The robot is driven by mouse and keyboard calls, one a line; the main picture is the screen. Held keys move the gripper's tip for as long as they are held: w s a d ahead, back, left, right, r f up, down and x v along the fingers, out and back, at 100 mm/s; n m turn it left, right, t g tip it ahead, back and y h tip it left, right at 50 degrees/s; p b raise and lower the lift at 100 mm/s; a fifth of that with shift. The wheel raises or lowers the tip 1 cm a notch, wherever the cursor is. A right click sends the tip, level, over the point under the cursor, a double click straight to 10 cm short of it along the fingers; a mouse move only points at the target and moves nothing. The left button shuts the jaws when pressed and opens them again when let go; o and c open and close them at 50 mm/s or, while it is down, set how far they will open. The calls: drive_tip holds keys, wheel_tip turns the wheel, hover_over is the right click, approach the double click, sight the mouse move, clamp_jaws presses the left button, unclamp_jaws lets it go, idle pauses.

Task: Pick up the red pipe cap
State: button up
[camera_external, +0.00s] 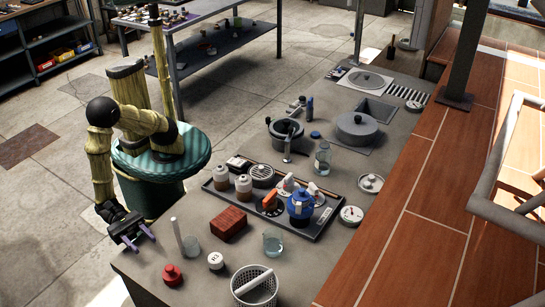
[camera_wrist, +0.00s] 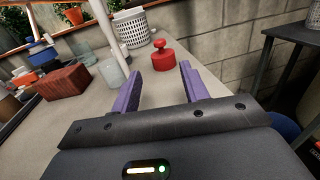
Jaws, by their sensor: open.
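The red pipe cap (camera_external: 172,275) stands upright on the grey counter (camera_external: 203,287) near its front left corner. It has a wide round base with a smaller knob on top. In the wrist view the red pipe cap (camera_wrist: 164,56) is ahead of my gripper, just beyond the gap between the fingers. My gripper (camera_external: 138,235) is at the counter's left edge, behind and to the left of the cap. In the wrist view my gripper (camera_wrist: 157,82) has its two purple fingers apart with nothing between them.
A white rod (camera_external: 177,236) and a glass beaker (camera_external: 191,246) stand close to my gripper. A white cap (camera_external: 215,260), a red brick (camera_external: 229,223), another beaker (camera_external: 273,243) and a perforated white basket (camera_external: 244,283) are nearby. A black tray (camera_external: 316,232) holds jars and a blue pot.

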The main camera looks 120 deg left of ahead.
drive_tip(key=p, duration=0.1)
approach(169, 267)
drive_tip(key=w, duration=0.3)
drive_tip(key=w+d, duration=0.1)
drive_tip(key=shift+w+f, duration=0.3)
drive_tip(key=shift+w, duration=0.05)
drive_tip(key=shift+w, duration=0.1)
drive_tip(key=shift+w+r, duration=0.1)
drive_tip(key=shift+w, duration=0.25)
drive_tip(key=w, duration=0.3)
drive_tip(key=w+p, duration=0.1)
drive_tip(key=shift+w+d, duration=0.15)
drive_tip(key=shift+d, duration=0.2)
clamp_jaws()
